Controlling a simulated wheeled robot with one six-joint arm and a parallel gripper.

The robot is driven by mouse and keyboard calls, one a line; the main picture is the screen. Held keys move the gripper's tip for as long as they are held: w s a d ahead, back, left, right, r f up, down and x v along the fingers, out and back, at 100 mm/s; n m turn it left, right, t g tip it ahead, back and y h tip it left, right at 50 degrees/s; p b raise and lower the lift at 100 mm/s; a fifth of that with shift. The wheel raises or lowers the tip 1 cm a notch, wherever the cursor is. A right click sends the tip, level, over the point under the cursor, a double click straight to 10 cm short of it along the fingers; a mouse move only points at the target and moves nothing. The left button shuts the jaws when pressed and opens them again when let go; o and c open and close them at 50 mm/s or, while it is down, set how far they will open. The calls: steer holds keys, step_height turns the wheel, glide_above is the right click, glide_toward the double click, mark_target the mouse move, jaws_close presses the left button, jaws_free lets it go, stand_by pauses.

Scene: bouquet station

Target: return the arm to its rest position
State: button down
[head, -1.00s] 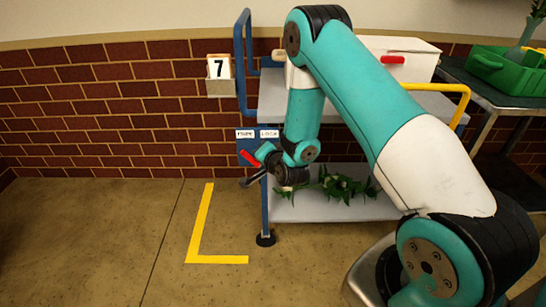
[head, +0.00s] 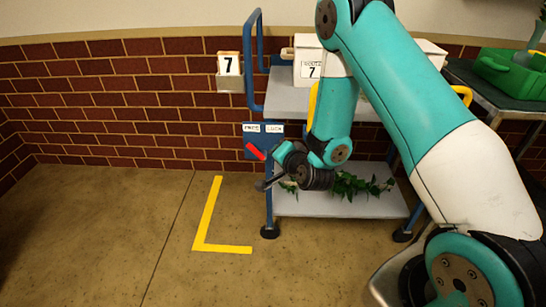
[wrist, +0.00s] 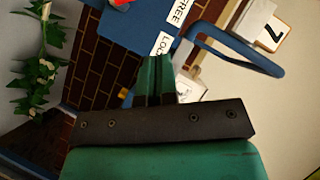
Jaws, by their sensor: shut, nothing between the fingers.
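My gripper (wrist: 154,82) is shut and empty, its two fingers together in the wrist view. In the head view my gripper (head: 264,185) is at the left end of the cart, beside its blue leg and just below the red lever (head: 255,151). I cannot tell whether it touches the cart. The arm reaches from the lower right and hides part of the cart. The cart's blue plate (head: 251,139) carries white FREE and LOCK labels; it also shows in the wrist view (wrist: 140,35), tilted.
Green leafy stems with white flowers (head: 358,185) lie on the cart's lower shelf (head: 335,207). A white box marked 7 (head: 308,68) stands on the upper shelf. A green crate (head: 508,72) sits on a table at right. The floor inside the yellow corner tape (head: 207,215) is clear.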

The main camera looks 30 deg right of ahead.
steer(key=shift+d+f, duration=0.15)
steer(key=shift+d, duration=0.35)
steer(key=s+a+r+n+g+y, duration=0.3)
steer(key=s+a+r+n+g, duration=0.15)
steer(key=a+r, duration=0.25)
steer(key=s+a+r+n+g+y, duration=0.3)
steer(key=s+a+r+n, duration=0.2)
steer(key=a+r, duration=0.2)
steer(key=s+a+r+n+g+h, duration=0.1)
steer(key=s+r+n+g, duration=0.25)
steer(key=s, duration=0.65)
steer(key=s+r+n+g+h, duration=0.1)
steer(key=s+r+n+g, duration=0.3)
steer(key=s, duration=0.7)
step_height(320, 180, up, 18)
steer(key=n+p, duration=0.1)
steer(key=p, duration=1.7)
steer(key=shift+s+d+r+n+t, duration=0.15)
steer(key=shift+s+n+t, duration=0.05)
steer(key=shift+n+t, duration=0.1)
